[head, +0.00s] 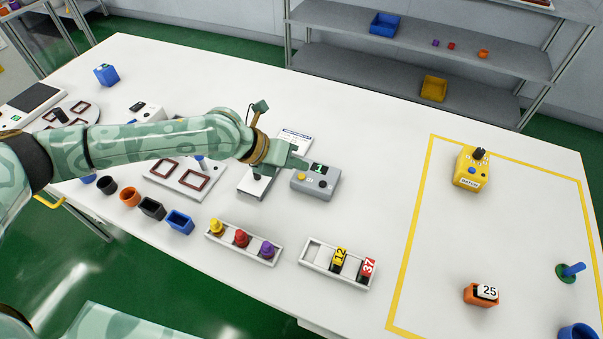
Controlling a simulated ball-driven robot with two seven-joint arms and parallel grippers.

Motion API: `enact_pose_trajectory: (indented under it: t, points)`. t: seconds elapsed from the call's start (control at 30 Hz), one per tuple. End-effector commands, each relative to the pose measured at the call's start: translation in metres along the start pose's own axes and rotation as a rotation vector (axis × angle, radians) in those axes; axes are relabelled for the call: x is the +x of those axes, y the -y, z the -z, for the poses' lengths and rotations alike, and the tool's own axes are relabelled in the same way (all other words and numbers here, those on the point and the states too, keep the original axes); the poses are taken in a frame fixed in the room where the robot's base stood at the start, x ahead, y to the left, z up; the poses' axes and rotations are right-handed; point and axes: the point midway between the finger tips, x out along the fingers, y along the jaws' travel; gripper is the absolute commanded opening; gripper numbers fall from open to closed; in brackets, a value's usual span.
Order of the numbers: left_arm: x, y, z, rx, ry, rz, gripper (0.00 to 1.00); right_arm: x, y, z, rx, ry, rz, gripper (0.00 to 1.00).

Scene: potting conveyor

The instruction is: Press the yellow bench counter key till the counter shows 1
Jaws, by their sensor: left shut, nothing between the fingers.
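The bench counter (328,190) is a grey box near the middle of the white table. It has a dark display (319,168) with a small green figure, too small to read for certain. A yellow key (302,177) is on its left front part, and a dark blue knob or key (323,184) is to the right. My left gripper (303,164) is shut and empty, its tip at the counter's back left, just behind the yellow key. I cannot tell whether it touches the counter. My right gripper is not in view.
A white tray (232,251) with coloured knobs and a white tray (314,262) with number tags stand in front. A yellow box (470,170) and an orange holder marked 25 (481,297) sit inside a yellow outline at right. The table between counter and outline is clear.

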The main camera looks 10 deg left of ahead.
Motion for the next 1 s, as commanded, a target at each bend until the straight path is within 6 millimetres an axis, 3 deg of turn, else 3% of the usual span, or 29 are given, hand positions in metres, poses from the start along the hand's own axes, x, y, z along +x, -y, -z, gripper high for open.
enact_pose_trajectory:
  t: [0.4, 1.0]
  points:
    - [-0.031, 0.022, -0.022, 0.0, 0.002, 0.0, 0.0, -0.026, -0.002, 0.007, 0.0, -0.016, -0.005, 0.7]
    - [-0.03, 0.022, -0.022, 0.0, 0.001, 0.0, 0.0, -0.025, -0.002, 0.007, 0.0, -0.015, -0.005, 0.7]
